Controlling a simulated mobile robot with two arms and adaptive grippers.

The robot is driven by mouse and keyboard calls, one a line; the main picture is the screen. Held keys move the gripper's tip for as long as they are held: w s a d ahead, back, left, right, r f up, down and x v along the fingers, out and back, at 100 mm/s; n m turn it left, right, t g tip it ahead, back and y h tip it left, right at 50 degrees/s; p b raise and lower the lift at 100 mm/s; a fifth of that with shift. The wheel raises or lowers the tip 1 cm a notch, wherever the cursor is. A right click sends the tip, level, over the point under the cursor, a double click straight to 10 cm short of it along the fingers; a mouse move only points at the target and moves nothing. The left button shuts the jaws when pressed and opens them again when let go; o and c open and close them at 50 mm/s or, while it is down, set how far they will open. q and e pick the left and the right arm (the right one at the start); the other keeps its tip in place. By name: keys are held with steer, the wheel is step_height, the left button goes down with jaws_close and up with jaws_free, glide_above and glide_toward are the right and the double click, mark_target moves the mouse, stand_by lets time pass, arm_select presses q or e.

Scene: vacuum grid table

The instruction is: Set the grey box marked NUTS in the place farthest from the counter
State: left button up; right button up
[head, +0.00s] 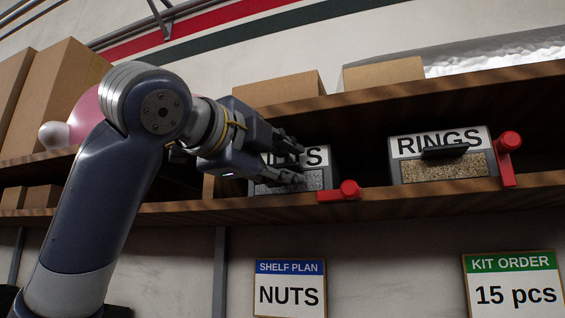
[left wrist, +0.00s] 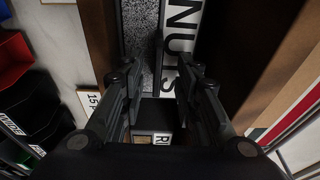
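The grey box marked NUTS (head: 319,158) stands on the wooden shelf, with a white label above a speckled grey window. My left gripper (head: 297,163) is in front of it and hides the middle of its label. In the left wrist view the NUTS label (left wrist: 182,35) fills the top, and a thin dark handle (left wrist: 158,62) lies between the fingers of my left gripper (left wrist: 160,72). The fingers are apart, with gaps showing beside the handle. My right gripper is not in view.
A similar box marked RINGS (head: 439,143) stands to the right. A red stop (head: 341,191) lies low at the shelf edge (head: 400,202); another red stop (head: 507,160) stands upright. An upper shelf is close above. A SHELF PLAN sign (head: 290,288) reads NUTS; a KIT ORDER sign (head: 514,285) reads 15 pcs.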

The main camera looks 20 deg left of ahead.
arm_select(q)
steer(key=shift+w+f, duration=0.1)
steer(key=shift+f, duration=0.05)
steer(key=v, duration=1.2)
